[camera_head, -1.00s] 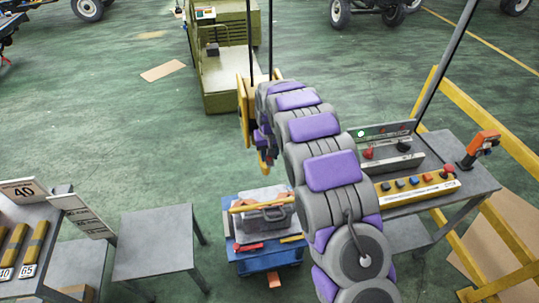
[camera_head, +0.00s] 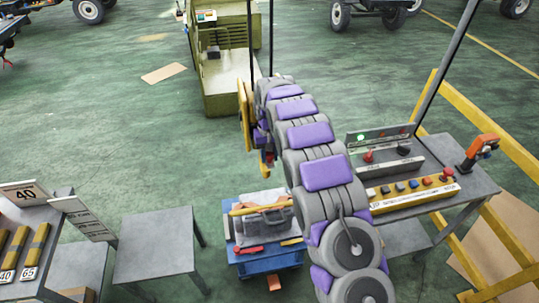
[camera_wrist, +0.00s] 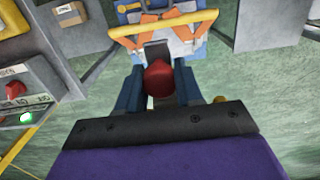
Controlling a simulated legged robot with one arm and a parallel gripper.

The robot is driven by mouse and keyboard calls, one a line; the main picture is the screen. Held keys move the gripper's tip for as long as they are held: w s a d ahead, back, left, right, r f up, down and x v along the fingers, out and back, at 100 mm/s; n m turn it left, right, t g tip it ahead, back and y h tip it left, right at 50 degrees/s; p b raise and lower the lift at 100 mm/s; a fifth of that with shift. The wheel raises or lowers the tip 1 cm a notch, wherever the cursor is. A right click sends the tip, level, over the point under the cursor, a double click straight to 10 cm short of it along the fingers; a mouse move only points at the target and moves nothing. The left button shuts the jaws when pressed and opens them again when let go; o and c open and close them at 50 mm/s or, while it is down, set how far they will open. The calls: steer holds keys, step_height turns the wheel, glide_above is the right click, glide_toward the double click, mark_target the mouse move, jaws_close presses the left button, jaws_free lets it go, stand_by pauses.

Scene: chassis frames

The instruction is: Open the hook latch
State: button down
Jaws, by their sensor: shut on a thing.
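My gripper shows in the wrist view (camera_wrist: 158,74), its two blue fingers on either side of a red rounded piece (camera_wrist: 159,80) and shut on it. I cannot tell for sure that this red piece is the hook's latch. In the head view my gripper (camera_head: 265,160) is beside a yellow hanging block (camera_head: 243,112), below two dark cables; my arm hides much of this area. The hook itself is not clearly seen.
A blue cart (camera_head: 262,262) carrying a grey toolbox (camera_head: 264,221) stands below. A control bench (camera_head: 465,182) with a button panel is at right, a grey table (camera_head: 155,240) at left. A green machine (camera_head: 226,60) stands behind. Green floor is open at left.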

steer(key=c, duration=1.2)
jaws_free()
steer(key=shift+w, duration=0.15)
steer(key=o, duration=0.3)
steer(key=shift+w+a+f, duration=0.1)
steer(key=shift+w+f, duration=0.05)
steer(key=shift+w, duration=0.05)
steer(key=shift+o, duration=0.7)
steer(key=shift+a, duration=0.1)
steer(key=shift+s, duration=0.2)
step_height(320, 180, up, 18)
steer(key=w+p, duration=0.1)
steer(key=p, duration=0.1)
steer(key=shift+a+f, duration=0.2)
steer(key=shift+f, duration=0.05)
steer(key=shift+c, duration=0.2)
